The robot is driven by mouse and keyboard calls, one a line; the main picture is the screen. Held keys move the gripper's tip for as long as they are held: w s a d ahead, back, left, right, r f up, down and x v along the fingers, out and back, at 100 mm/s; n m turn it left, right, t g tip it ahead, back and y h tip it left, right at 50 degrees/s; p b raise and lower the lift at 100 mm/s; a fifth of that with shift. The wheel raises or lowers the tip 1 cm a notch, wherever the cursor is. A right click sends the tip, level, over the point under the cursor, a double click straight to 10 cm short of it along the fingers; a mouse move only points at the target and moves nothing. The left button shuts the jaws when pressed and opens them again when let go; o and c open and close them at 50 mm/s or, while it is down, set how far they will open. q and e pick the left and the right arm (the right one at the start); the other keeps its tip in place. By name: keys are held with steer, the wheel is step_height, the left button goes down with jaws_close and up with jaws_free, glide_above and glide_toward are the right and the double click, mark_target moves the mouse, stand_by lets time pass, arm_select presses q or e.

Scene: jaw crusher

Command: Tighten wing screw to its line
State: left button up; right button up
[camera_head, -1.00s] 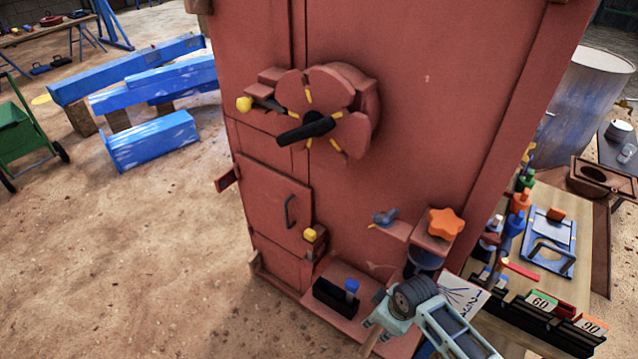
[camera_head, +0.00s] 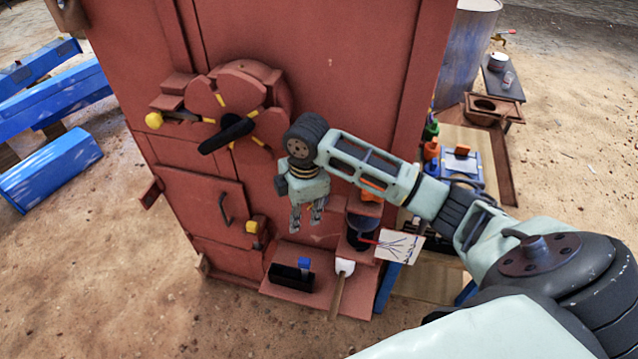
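The red crusher body (camera_head: 340,60) stands in front of me. In the earlier frame, a small blue wing-shaped screw with a yellow mark sits on its front, left of an orange star knob. Now my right gripper and wrist cover that spot, and I cannot make out the screw or its line. The orange star knob (camera_head: 372,191) shows only partly behind my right arm. My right gripper (camera_head: 307,217) points down in front of the red face, its two fingers apart with nothing visible between them. Whether it touches anything is unclear. My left gripper is not in view.
A flower-shaped red wheel with a black handle (camera_head: 228,132) and a yellow-knobbed lever (camera_head: 154,120) are at upper left. A black box (camera_head: 291,276) and a white-headed tool (camera_head: 344,268) sit on the lower ledge. A paper card (camera_head: 400,246) is beside it.

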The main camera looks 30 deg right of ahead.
steer(key=d+r, duration=0.2)
steer(key=r, duration=0.1)
steer(key=w+d+r+n, duration=0.1)
steer(key=d+r, duration=0.1)
steer(key=r, duration=0.2)
steer(key=d+r+n, duration=0.1)
steer(key=d+r, duration=0.1)
steer(key=r, duration=0.1)
steer(key=shift+w+d+r+g+h+p, duration=0.1)
steer(key=shift+w+r+g+h+p, duration=0.1)
steer(key=shift+g+h+p, duration=0.15)
steer(key=shift+d+r, duration=0.2)
step_height(320, 180, down, 7)
steer(key=p, duration=0.2)
steer(key=shift+p, duration=0.3)
steer(key=shift+w+f, duration=0.1)
steer(key=shift+f, duration=0.25)
jaws_close()
